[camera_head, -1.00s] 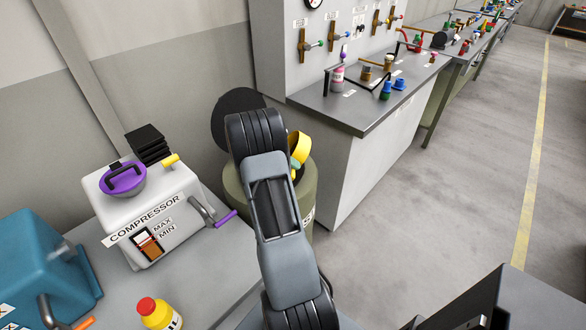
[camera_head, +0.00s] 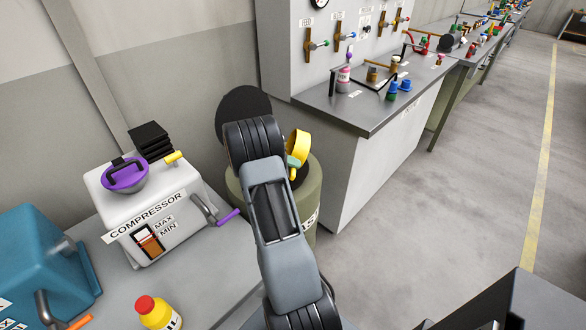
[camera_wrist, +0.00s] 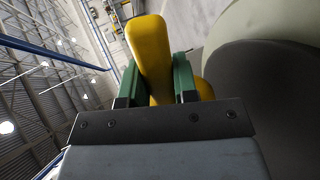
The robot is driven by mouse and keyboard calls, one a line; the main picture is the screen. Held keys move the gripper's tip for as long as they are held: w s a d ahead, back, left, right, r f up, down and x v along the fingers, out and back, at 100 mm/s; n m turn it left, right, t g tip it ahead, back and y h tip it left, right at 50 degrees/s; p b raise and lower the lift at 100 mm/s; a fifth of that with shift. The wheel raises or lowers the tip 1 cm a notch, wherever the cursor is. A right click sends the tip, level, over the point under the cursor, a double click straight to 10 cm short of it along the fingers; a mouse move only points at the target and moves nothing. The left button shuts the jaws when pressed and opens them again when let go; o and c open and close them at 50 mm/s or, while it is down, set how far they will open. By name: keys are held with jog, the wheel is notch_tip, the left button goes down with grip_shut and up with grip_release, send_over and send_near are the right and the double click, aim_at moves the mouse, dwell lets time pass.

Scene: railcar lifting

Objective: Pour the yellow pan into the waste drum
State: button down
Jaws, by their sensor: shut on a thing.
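The yellow pan (camera_head: 298,147) is tilted onto its side over the opening of the olive waste drum (camera_head: 307,205), partly hidden behind my arm. In the wrist view the yellow pan's handle (camera_wrist: 150,55) stands between the two green fingers of my gripper (camera_wrist: 158,80), which is shut on it. My gripper also shows as a bit of green in the head view (camera_head: 293,162). The drum's black round lid (camera_head: 241,108) stands open behind it. I cannot see the pan's inside or whether anything is leaving it.
A white compressor (camera_head: 150,205) with a purple cap stands on the bench at left, near a yellow bottle with a red cap (camera_head: 158,312) and a blue machine (camera_head: 35,260). A grey workbench (camera_head: 375,118) stands close right of the drum. Open floor lies further right.

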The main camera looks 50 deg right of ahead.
jog(key=shift+w+a+f+g+h+b, duration=0.2)
jog(key=shift+w+a+g+h+b, duration=0.2)
jog(key=shift+g+h+b, duration=0.25)
jog(key=shift+w+a+f+g+h+b, duration=0.15)
jog(key=shift+w+a+g+h+b, duration=0.2)
jog(key=shift+g+b, duration=0.4)
notch_tip(320, 180, up, 3)
jog(key=t+y+p, duration=0.2)
jog(key=t+y, duration=0.2)
jog(key=t, duration=0.2)
jog(key=shift+d+y+p, duration=0.1)
jog(key=shift+y+p, duration=0.2)
notch_tip(320, 180, up, 4)
jog(key=t+y+p, duration=0.5)
jog(key=t+p, duration=0.1)
jog(key=t, duration=0.1)
jog(key=shift+y, duration=0.4)
